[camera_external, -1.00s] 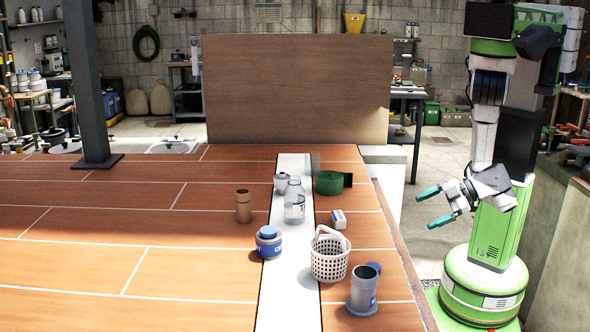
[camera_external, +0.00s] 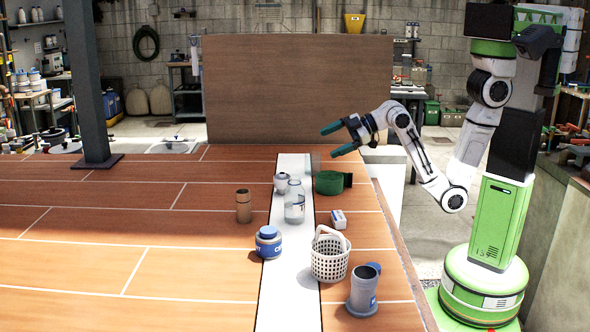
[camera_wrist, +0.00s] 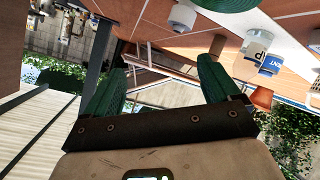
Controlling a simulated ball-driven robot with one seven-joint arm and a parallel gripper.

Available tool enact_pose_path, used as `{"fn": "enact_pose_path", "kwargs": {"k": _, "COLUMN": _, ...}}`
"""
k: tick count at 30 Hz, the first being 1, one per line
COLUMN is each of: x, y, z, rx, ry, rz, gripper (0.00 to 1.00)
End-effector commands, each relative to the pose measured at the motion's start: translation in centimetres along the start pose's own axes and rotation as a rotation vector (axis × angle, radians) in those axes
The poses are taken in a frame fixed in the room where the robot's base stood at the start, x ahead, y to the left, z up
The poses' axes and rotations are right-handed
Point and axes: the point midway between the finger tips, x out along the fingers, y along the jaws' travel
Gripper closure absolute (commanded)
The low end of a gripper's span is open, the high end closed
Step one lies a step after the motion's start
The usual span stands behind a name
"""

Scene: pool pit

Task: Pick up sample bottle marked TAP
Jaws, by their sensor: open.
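A clear bottle (camera_external: 294,206) with a pale label stands on the white stripe in the external view, behind the white basket; its lettering is too small to read there. In the wrist view a clear and white container (camera_wrist: 250,65) with partly readable dark lettering is at the upper right; I cannot tell if it is marked TAP. My gripper (camera_external: 337,140) is open and empty, raised above the far right part of the deck, with its green fingers pointing left. It is above and behind the bottle, apart from it. The open fingers also show in the wrist view (camera_wrist: 163,70).
Close to the bottle are a green roll (camera_external: 330,183), a small pale jar (camera_external: 281,183), a brown cup (camera_external: 243,207) and a small white box (camera_external: 339,219). A brown panel (camera_external: 298,90) stands behind.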

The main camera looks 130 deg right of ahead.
Motion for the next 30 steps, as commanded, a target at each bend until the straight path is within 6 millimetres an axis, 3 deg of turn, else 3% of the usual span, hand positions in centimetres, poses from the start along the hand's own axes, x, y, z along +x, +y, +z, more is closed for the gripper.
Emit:
{"fn": "enact_pose_path", "kwargs": {"k": 2, "x": 3.5, "y": 0.5, "z": -1.6, "rx": -0.065, "ry": 0.082, "rz": -0.080, "gripper": 0.11}}
{"fn": "enact_pose_path", "kwargs": {"k": 6, "x": 9.3, "y": -2.9, "z": -4.5, "rx": -0.124, "ry": 0.173, "rz": -0.350, "gripper": 0.11}}
{"fn": "enact_pose_path", "kwargs": {"k": 9, "x": 12.4, "y": -5.9, "z": -6.2, "rx": -0.143, "ry": 0.220, "rz": -0.567, "gripper": 0.11}}
{"fn": "enact_pose_path", "kwargs": {"k": 12, "x": 14.2, "y": -8.3, "z": -7.5, "rx": -0.156, "ry": 0.265, "rz": -0.777, "gripper": 0.11}}
{"fn": "enact_pose_path", "kwargs": {"k": 16, "x": 15.0, "y": -10.0, "z": -8.7, "rx": -0.161, "ry": 0.322, "rz": -1.015, "gripper": 0.11}}
{"fn": "enact_pose_path", "kwargs": {"k": 21, "x": 14.6, "y": -10.4, "z": -9.5, "rx": -0.149, "ry": 0.381, "rz": -1.219, "gripper": 0.11}}
{"fn": "enact_pose_path", "kwargs": {"k": 26, "x": 14.1, "y": -10.4, "z": -9.9, "rx": -0.139, "ry": 0.407, "rz": -1.294, "gripper": 0.11}}
{"fn": "enact_pose_path", "kwargs": {"k": 30, "x": 14.3, "y": -11.9, "z": -10.3, "rx": -0.136, "ry": 0.410, "rz": -1.305, "gripper": 0.11}}
